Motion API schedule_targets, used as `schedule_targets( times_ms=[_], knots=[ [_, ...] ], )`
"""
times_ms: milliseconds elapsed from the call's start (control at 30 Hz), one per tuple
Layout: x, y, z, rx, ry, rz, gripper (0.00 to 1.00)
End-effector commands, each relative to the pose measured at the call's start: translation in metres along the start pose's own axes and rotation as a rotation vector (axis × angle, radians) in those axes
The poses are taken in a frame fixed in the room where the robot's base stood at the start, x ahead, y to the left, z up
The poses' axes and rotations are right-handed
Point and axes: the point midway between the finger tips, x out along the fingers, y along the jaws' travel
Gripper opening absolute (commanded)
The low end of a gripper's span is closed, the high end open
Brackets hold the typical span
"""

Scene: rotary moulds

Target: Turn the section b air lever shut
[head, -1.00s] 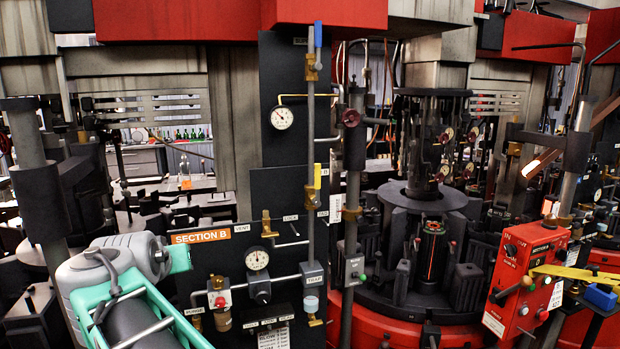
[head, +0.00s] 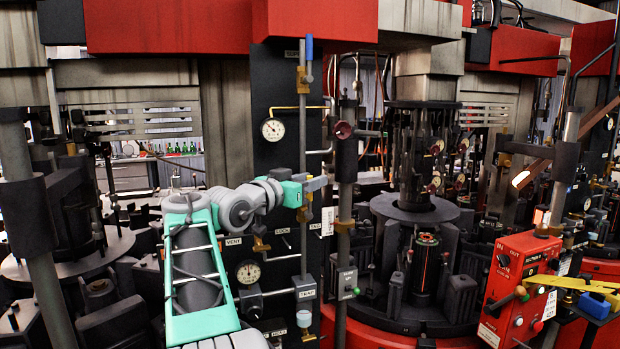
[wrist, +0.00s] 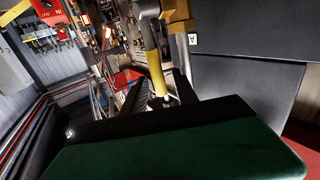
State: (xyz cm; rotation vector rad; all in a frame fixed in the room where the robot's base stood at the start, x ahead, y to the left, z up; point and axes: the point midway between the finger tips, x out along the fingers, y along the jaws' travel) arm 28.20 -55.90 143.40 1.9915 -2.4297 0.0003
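The yellow-handled lever (wrist: 154,72) shows in the wrist view, in line with a brass valve body (wrist: 176,12). In the head view my gripper (head: 316,184) is at the vertical pipe on the black Section B panel (head: 283,75) and hides this lever. A partly seen tag (wrist: 192,39) reading "A" is beside the valve in the wrist view.
A blue-handled lever (head: 309,47) stands upright at the top of the same pipe. A gauge (head: 273,130) is left of the pipe, and another (head: 248,271) is below my arm. A dark column (head: 346,150) stands close on the right. A red control box (head: 520,285) is at lower right.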

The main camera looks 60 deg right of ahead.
Motion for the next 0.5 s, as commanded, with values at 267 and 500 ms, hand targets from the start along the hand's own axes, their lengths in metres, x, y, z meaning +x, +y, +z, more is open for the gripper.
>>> schedule_targets(
  times_ms=[267, 500],
  knots=[
    [-0.0005, -0.0003, 0.0006, 0.0, 0.0, -0.001, 0.24],
    [-0.0006, -0.0002, 0.0005, 0.0, 0.0, -0.001, 0.05]
  ],
)
